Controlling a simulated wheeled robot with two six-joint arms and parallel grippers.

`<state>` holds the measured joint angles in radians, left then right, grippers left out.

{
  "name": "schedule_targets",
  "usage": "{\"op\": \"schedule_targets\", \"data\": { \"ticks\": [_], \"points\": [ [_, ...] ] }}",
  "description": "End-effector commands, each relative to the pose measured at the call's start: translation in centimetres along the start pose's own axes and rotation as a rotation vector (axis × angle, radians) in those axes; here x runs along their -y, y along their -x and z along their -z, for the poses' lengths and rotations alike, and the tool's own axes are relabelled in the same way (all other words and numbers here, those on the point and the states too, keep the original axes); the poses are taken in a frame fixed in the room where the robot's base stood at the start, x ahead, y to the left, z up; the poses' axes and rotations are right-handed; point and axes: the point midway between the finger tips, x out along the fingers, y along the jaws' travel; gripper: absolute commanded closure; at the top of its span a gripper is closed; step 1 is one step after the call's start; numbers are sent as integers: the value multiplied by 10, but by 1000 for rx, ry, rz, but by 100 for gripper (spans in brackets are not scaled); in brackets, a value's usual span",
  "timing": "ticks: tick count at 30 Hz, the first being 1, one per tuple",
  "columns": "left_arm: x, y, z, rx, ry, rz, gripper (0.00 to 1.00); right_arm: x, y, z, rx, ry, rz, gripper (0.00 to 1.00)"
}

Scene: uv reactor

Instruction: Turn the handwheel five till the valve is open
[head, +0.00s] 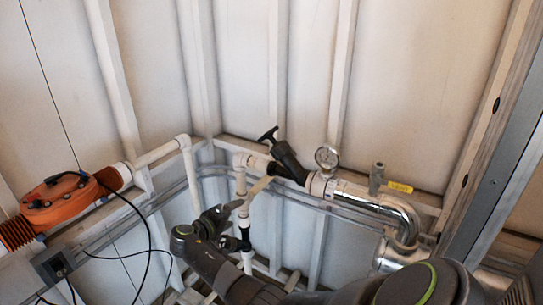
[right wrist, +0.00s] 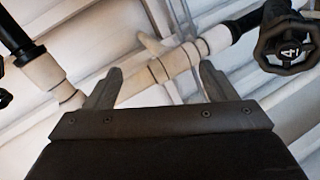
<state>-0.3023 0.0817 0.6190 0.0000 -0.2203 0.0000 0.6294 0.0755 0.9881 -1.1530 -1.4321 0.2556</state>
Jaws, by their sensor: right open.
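In the right wrist view, a black handwheel (right wrist: 287,45) with a pale mark that looks like a 4 sits at the upper right, right of my fingers. A black valve body (right wrist: 18,40) shows at the left, and a dark round part beside it is cut off by the edge. I cannot read a five anywhere. In the head view, a black wheel (head: 269,134) tops an angled black valve (head: 288,160). My right gripper (head: 240,213) is open and empty near the vertical white pipe; its fingers also show apart in the right wrist view (right wrist: 158,84). My left gripper is not visible.
A pressure gauge (head: 327,158) and a shiny metal pipe (head: 385,204) are right of the angled valve. An orange unit (head: 62,200) with black cables is at the left. White pipes and rails run along the ribbed wall (head: 410,85).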

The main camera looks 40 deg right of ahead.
Motion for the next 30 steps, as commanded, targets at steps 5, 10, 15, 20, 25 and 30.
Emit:
{"op": "schedule_targets", "data": {
  "ticks": [5, 10, 15, 20, 25, 30],
  "points": [
    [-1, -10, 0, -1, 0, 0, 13, -116, 50, 55, 48, -254, -246, 22],
    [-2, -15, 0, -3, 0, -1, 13, -187, 90, 67, 106, -451, -393, 22],
    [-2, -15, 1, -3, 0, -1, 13, -214, 107, 68, 136, -537, -448, 22],
    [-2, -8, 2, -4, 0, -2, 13, -224, 96, 64, 140, -542, -456, 22],
    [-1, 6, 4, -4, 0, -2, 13, -238, 67, 56, 140, -539, -456, 22],
    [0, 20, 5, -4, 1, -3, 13, -252, 34, 48, 139, -538, -456, 22]
  ]
}}
